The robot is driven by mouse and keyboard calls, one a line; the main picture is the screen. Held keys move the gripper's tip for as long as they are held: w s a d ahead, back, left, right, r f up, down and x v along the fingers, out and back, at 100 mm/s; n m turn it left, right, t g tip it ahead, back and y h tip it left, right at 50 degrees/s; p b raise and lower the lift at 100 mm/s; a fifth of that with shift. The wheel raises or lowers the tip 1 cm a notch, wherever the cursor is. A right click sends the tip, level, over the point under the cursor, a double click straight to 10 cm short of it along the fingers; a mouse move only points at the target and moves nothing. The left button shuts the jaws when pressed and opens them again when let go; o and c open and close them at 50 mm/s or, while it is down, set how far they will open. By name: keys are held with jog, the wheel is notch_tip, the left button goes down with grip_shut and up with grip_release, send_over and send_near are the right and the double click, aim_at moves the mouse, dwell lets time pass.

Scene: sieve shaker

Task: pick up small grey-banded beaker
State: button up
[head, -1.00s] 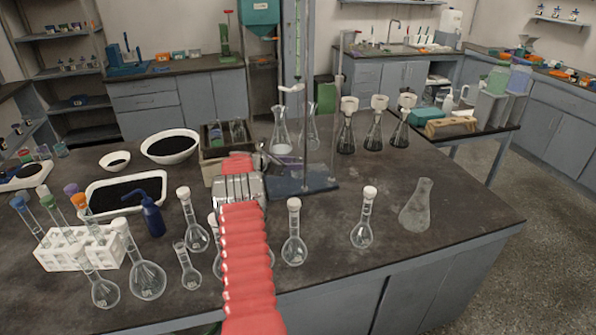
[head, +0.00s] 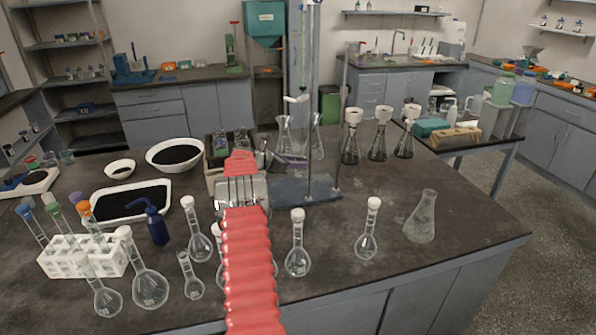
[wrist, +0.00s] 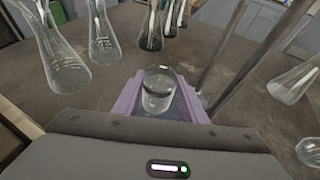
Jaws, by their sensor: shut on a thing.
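The small grey-banded beaker (wrist: 158,92) shows in the wrist view as a clear glass with a dark grey band near its top. It sits between the purple jaws of my gripper (wrist: 160,98), which are shut on it. In the head view my gripper (head: 283,160) is beyond the red arm, by the burette stand. The beaker cannot be made out there. A blue surface shows under the jaws in the wrist view; whether the beaker touches it I cannot tell.
The burette stand's blue base (head: 305,190) and its rods stand close to my gripper. Conical flasks (head: 285,135) stand just behind. Several volumetric flasks (head: 298,258) and a test tube rack (head: 85,260) line the front. The bench's right part is fairly clear.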

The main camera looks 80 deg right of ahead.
jog(key=shift+r, duration=0.75)
jog(key=shift+w+a+r, duration=0.2)
jog(key=shift+a, duration=0.05)
jog(key=w+a, duration=1)
jog(key=a, duration=0.4)
jog(key=shift+w, duration=0.2)
jog(key=shift+w, duration=0.1)
